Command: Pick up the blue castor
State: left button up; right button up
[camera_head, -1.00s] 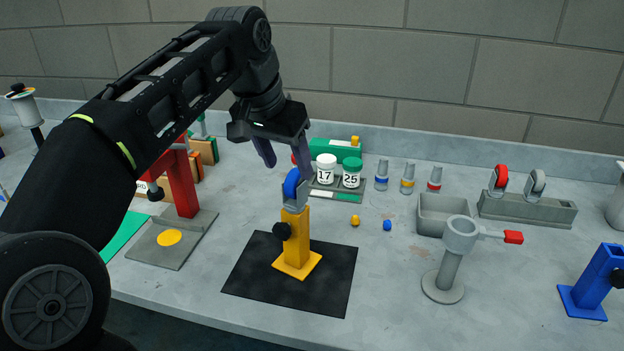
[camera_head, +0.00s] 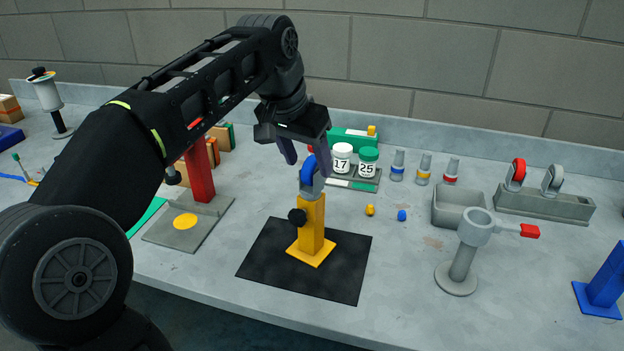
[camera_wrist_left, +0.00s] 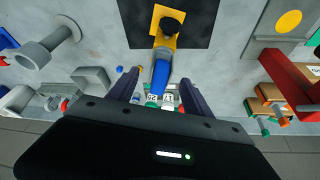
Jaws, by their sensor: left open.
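The blue castor (camera_head: 307,174) has a blue wheel in a grey fork and sits on top of the yellow stand (camera_head: 311,225), which has a black knob. My left gripper (camera_head: 305,158) is open above the castor, with fingers pointing down; its near finger overlaps the castor's top in the head view. In the left wrist view the castor (camera_wrist_left: 161,75) lies in line with the gap between the two open fingers (camera_wrist_left: 162,97), toward their tips. Whether the fingers touch it I cannot tell. My right gripper is in neither view.
The stand is on a black mat (camera_head: 270,280). A red press (camera_head: 200,170) stands left. A grey rack (camera_head: 545,205) with red and grey castors and a grey funnel stand (camera_head: 462,262) are right.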

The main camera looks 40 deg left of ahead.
aim_at(312, 172)
pick_arm(q)
jog(key=x, duration=0.4)
jog(key=shift+w+f, duration=0.1)
jog(key=shift+f, duration=0.15)
jog(key=shift+c, duration=0.5)
grip_shut()
dwell(0.4)
